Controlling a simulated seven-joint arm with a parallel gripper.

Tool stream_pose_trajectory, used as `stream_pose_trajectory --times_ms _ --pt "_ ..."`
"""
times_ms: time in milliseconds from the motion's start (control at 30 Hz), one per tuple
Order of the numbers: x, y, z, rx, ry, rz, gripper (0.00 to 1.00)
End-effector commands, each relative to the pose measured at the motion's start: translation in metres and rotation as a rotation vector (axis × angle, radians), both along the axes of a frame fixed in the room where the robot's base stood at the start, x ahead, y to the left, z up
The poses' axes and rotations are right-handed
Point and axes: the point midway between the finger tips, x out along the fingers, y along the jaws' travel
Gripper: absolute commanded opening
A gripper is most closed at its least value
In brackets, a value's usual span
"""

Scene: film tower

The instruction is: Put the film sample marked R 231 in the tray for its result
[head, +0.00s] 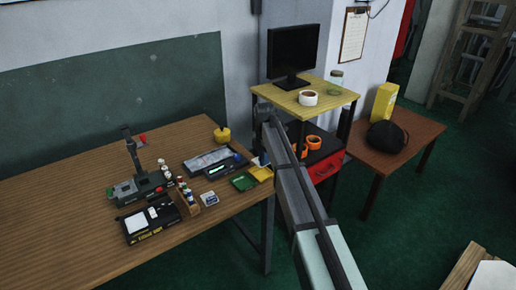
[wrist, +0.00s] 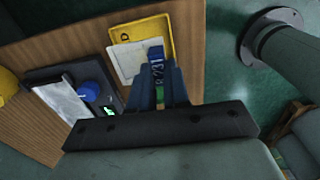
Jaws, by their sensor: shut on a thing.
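The film sample is a whitish sheet (wrist: 126,61) with a blue tab marked 231 (wrist: 156,58) at its edge. My gripper (wrist: 161,84) is shut on the blue tab in the wrist view. The sheet overlaps the yellow tray (wrist: 152,27), which bears a dark letter like a D; I cannot tell whether it touches the tray. In the head view the yellow tray (head: 262,174) lies at the table's right end, beside the green tray (head: 243,182). There my arm hides most of the gripper, and the sample (head: 256,161) shows small above the yellow tray.
A dark device with a grey plate (head: 208,160) and lit display lies left of the trays. A yellow round object (head: 222,134) stands behind it.

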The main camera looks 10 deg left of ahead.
Motion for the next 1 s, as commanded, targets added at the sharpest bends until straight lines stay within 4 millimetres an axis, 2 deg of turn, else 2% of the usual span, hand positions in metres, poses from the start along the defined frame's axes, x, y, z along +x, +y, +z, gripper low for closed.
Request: stream_pose_trajectory --times_ms 367,1000 --pt "-0.001 0.000 -0.007 0.004 -0.009 0.034 0.00" --pt "-0.001 0.000 -0.051 0.004 -0.009 0.033 0.00"
